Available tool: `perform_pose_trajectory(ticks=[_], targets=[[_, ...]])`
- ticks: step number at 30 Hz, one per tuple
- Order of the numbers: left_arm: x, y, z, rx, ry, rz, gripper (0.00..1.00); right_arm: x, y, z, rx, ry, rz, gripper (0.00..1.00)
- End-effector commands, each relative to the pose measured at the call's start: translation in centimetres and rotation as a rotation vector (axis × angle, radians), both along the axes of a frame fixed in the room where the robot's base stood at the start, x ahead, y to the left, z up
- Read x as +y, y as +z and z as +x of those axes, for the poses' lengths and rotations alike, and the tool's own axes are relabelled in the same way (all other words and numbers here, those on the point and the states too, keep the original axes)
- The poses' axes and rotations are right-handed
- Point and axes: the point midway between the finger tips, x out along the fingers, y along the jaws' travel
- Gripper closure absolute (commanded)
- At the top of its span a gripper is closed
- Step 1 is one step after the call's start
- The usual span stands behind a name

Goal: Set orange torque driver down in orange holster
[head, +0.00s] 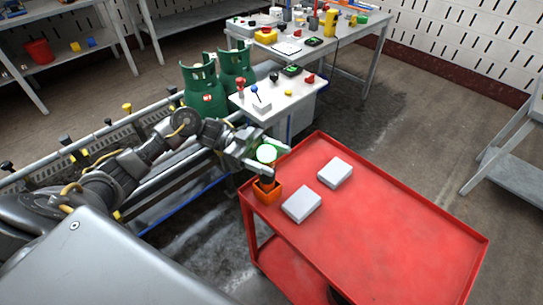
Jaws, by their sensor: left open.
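The orange holster (264,194) stands at the far left corner of the red cart's top. A dark tool (267,182), which seems to be the torque driver, stands in the holster, with its upper part showing above the rim. My left gripper (266,167) is open just above the holster, around or beside the top of the tool; I cannot tell which. A bright white-green disc on the wrist hides part of the view there. My right gripper is not in view.
Two pale boxes, one (302,204) near the holster and one (335,171) farther back, lie on the red cart (400,225). The cart's right side is clear. A conveyor (90,150), green cylinders (203,88) and a small white table (285,103) stand beyond my left arm.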

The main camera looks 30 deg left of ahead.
Motion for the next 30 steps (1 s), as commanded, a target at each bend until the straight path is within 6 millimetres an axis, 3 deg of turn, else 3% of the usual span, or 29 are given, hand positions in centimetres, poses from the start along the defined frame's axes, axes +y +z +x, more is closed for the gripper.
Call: perform_pose_trajectory(ticks=[3,12,18,30], targets=[[0.0,0.0,0.0,-0.001,0.000,0.000,0.37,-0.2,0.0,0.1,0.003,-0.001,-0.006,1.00],[6.6,-1.0,0.6,-0.002,0.003,0.004,0.37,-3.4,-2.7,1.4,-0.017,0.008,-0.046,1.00],[9.6,-1.1,0.9,-0.003,0.001,0.002,0.37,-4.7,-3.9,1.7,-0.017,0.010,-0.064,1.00],[10.8,-0.8,0.9,-0.002,0.000,-0.002,0.37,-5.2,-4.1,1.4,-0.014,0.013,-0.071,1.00]])
